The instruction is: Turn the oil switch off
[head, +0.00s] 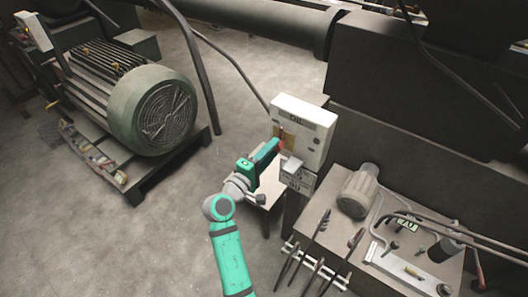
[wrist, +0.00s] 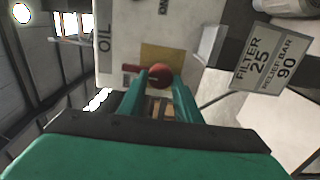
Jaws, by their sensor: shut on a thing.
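The oil switch box (head: 300,130) is a pale box marked OIL, standing right of centre in the head view. Its red switch handle (head: 282,138) sits on the front face. In the wrist view the handle shows as a red knob (wrist: 160,73) with a short red bar to its left, in front of a yellowish plate (wrist: 163,53). My gripper (wrist: 159,88) has its two green fingers closed at the red handle, which is partly hidden between the fingertips. In the head view my gripper (head: 279,149) reaches the front of the box from the left.
A sign reading FILTER 25 and RELIEF BAR 90 (wrist: 264,63) is beside the box. A bench (head: 313,215) with a small grey motor (head: 357,191), tools and pipes stands at the right. A large green motor (head: 140,105) is at the left. Bare floor (head: 110,240) lies between.

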